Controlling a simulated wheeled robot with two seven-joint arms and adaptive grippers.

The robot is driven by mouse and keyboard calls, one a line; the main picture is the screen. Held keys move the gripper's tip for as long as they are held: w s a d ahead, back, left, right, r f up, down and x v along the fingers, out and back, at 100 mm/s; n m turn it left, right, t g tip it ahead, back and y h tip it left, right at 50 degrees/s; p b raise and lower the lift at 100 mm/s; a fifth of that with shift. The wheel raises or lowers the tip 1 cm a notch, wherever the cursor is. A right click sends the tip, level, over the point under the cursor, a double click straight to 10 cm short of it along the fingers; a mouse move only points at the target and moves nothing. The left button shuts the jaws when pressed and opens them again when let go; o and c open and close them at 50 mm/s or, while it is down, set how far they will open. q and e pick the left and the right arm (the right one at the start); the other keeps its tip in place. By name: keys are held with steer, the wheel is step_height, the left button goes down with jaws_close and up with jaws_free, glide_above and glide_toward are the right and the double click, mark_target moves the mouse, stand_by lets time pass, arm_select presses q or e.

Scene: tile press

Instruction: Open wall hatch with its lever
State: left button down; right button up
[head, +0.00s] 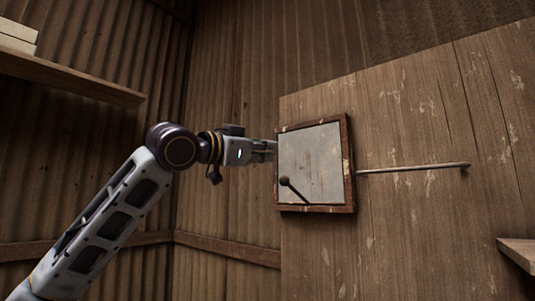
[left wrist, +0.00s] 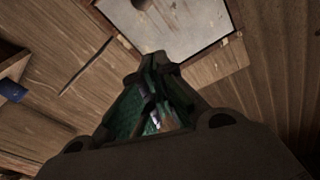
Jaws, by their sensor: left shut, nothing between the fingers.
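The wall hatch is a pale square panel (head: 318,155) in a brown wooden frame (head: 349,180) on the plank wall. Its dark lever (head: 295,190) has a round knob at its upper left end and slants down to the right, low on the panel. In the left wrist view the panel (left wrist: 185,32) is at the top, with a dark knob (left wrist: 140,3) cut by the edge. My left gripper (head: 272,150) is shut and empty by the frame's left side, above the lever knob. I cannot tell whether it touches the frame. Its fingers (left wrist: 153,65) meet in the wrist view. My right gripper is not in view.
A thin metal rod (head: 415,168) sticks out to the right of the hatch; it also shows in the left wrist view (left wrist: 85,67). A wooden shelf (head: 70,78) is at upper left, and a ledge (head: 520,252) at lower right. Corrugated walls stand behind.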

arm_select(q)
steer(key=p+x, duration=0.3)
steer(key=x, duration=0.6)
steer(key=shift+a+f, duration=0.3)
steer(key=shift+f, duration=0.3)
steer(key=shift+a+f, duration=0.3)
steer(key=shift+f, duration=0.3)
steer(key=shift+a+f, duration=0.3)
steer(key=shift+f, duration=0.3)
steer(key=shift+f, duration=0.15)
steer(key=shift+s+a+f+b, duration=0.1)
steer(key=shift+f+b, duration=0.1)
steer(key=shift+b, duration=0.2)
steer(key=shift+t, duration=0.3)
